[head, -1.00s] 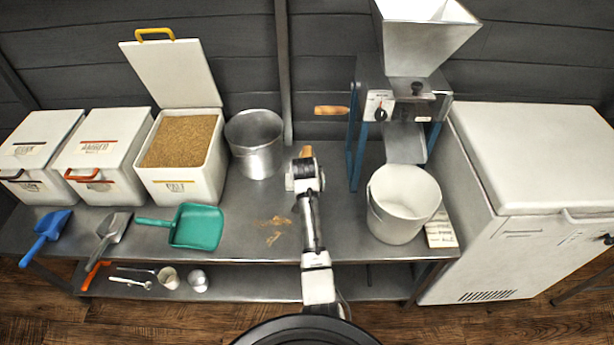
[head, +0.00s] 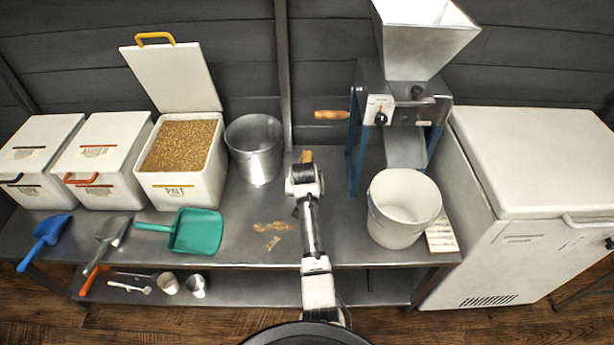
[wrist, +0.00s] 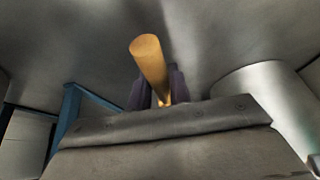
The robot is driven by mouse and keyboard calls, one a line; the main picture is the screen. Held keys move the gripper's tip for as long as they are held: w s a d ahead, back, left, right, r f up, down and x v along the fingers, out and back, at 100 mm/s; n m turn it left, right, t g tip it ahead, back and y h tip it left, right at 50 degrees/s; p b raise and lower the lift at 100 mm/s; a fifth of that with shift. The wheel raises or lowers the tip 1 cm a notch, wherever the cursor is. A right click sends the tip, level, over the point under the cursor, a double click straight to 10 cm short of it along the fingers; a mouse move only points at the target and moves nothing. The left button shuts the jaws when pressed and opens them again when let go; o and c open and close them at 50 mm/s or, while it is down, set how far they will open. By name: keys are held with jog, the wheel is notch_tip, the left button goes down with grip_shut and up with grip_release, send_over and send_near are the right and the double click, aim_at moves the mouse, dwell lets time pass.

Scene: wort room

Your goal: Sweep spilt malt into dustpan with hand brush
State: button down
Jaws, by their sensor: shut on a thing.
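My gripper (head: 304,180) is over the bench, right of the spilt malt. It is shut on the hand brush, whose wooden handle (wrist: 150,65) sticks up between the dark fingers in the wrist view. The handle end (head: 307,156) also shows in the head view; the bristles are hidden. The spilt malt (head: 272,227) lies in thin tan streaks on the steel bench, between the gripper and the dustpan. The teal dustpan (head: 198,232) lies flat to the left, its handle pointing left. I cannot tell whether the brush touches the bench.
Behind stand an open malt bin (head: 180,185), a metal pot (head: 254,150) and a mill (head: 405,100). A white bucket (head: 403,225) stands to the right. A metal scoop (head: 110,235) and a blue scoop (head: 50,232) lie left. The bench's front edge is close.

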jog(key=shift+r+p, duration=2.7)
jog(key=shift+r, duration=0.4)
jog(key=shift+f, duration=0.1)
jog(key=c, duration=1.9)
grip_release()
grip_shut()
